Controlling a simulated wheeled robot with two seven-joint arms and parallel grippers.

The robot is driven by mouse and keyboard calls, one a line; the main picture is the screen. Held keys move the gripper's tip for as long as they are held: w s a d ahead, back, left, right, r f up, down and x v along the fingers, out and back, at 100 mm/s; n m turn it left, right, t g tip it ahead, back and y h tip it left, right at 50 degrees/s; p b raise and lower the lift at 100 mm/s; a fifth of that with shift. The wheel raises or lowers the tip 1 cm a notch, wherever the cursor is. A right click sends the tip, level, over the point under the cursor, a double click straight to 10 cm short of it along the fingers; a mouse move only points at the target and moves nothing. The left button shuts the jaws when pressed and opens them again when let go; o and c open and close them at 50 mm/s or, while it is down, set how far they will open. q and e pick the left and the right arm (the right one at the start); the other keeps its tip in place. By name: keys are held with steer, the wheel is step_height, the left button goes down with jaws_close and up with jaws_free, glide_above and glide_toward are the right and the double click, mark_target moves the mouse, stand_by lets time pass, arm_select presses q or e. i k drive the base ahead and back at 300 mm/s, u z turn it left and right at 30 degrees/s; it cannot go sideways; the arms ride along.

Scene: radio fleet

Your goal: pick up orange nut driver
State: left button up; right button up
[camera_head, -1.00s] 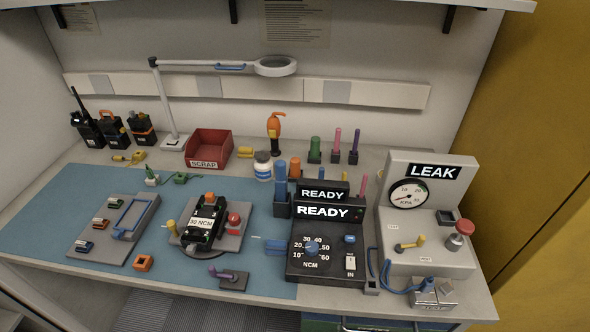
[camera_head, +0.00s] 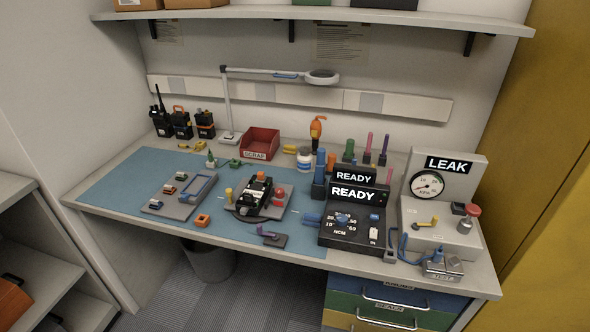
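A short orange cylinder (camera_head: 331,161), which looks like an orange nut driver handle, stands upright at the back of the bench behind the READY unit. Its lower part is hidden. A taller blue handle (camera_head: 320,165) stands close to its left in a dark holder. A green handle (camera_head: 349,150), a pink one (camera_head: 368,142) and a purple one (camera_head: 383,150) stand to its right in dark stands. An orange tool (camera_head: 317,127) stands behind, hooked at its top. Neither of my grippers is in view.
The black READY unit (camera_head: 352,230) stands in front of the handles, the LEAK tester (camera_head: 443,205) at right. A white jar (camera_head: 304,158) and red SCRAP bin (camera_head: 260,143) stand to the left. A lamp (camera_head: 275,74) and shelf (camera_head: 300,14) overhang the bench. Floor (camera_head: 240,300) shows in front.

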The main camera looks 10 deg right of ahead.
mark_target(331, 157)
steer(key=u, duration=0.8)
steer(key=i, duration=1.75)
steer(key=z, duration=0.5)
